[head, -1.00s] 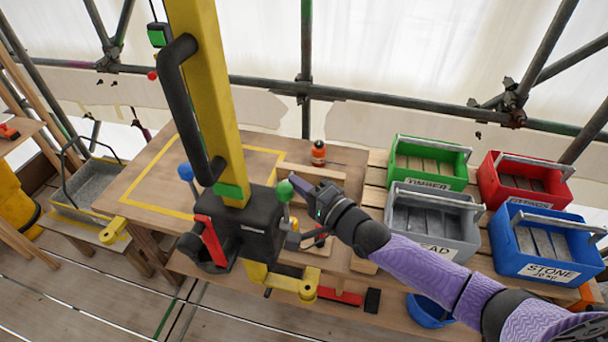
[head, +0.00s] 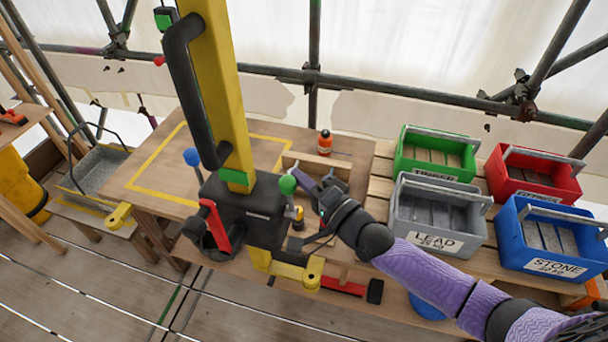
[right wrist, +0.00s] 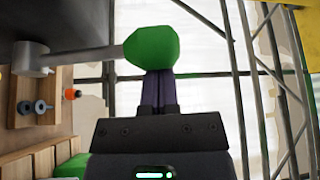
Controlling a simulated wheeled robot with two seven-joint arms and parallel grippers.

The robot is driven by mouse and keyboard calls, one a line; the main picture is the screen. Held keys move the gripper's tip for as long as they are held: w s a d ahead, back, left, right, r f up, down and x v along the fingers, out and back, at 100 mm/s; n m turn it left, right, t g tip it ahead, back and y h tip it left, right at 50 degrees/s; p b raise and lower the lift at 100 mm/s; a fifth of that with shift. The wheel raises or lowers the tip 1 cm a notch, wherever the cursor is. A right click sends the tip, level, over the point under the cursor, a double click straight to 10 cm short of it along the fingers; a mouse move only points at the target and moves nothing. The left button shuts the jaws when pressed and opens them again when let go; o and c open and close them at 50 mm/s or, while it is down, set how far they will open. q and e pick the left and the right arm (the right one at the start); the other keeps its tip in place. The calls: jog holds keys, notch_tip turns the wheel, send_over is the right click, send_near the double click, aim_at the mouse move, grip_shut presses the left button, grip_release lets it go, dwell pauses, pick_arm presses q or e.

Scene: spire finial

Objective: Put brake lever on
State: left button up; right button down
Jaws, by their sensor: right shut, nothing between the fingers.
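A black winch box (head: 258,215) sits at the foot of a yellow mast. It carries a short lever with a green knob (head: 287,184), a blue-knobbed lever (head: 191,157) and a red handle (head: 215,225). No label shows which of them is the brake lever. My right gripper (head: 302,178) is shut and empty, its fingertips right at the green knob. In the right wrist view the green knob (right wrist: 153,46) hides the tips of the closed purple fingers (right wrist: 158,92), and its grey rod runs left. Whether they touch is unclear. My left gripper is out of view.
The yellow mast (head: 218,90) with its black handle rises left of my gripper. An orange bottle (head: 325,143) stands behind on the wooden bench. Green (head: 436,155), grey (head: 437,215), red (head: 533,177) and blue bins (head: 551,238) stand to the right, beside my forearm.

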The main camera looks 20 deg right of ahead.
aim_at(292, 193)
jog(key=s+a+n+b, duration=0.1)
jog(key=s+f+n+t+y+b, duration=0.1)
jog(key=n, duration=0.1)
jog(key=shift+s+a+y, duration=0.3)
jog(key=shift+s+a, duration=0.05)
jog(key=shift+a, duration=0.05)
pick_arm(q)
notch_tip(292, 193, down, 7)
jog(key=b, duration=0.4)
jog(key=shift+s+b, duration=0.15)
jog(key=shift+b, duration=0.2)
pick_arm(e)
jog(key=shift+s+a+f+n+y, duration=0.35)
jog(key=shift+s+n+y, duration=0.2)
jog(key=shift+n, duration=0.6)
jog(key=shift+s+a+f+n+y, duration=0.35)
jog(key=shift+s+n+y, duration=0.25)
jog(key=shift+n, duration=0.5)
jog(key=shift+s+a+f+n+y, duration=0.25)
jog(key=shift+s+a+n+y, duration=0.25)
jog(key=shift+n, duration=0.65)
jog(key=shift+d, duration=0.1)
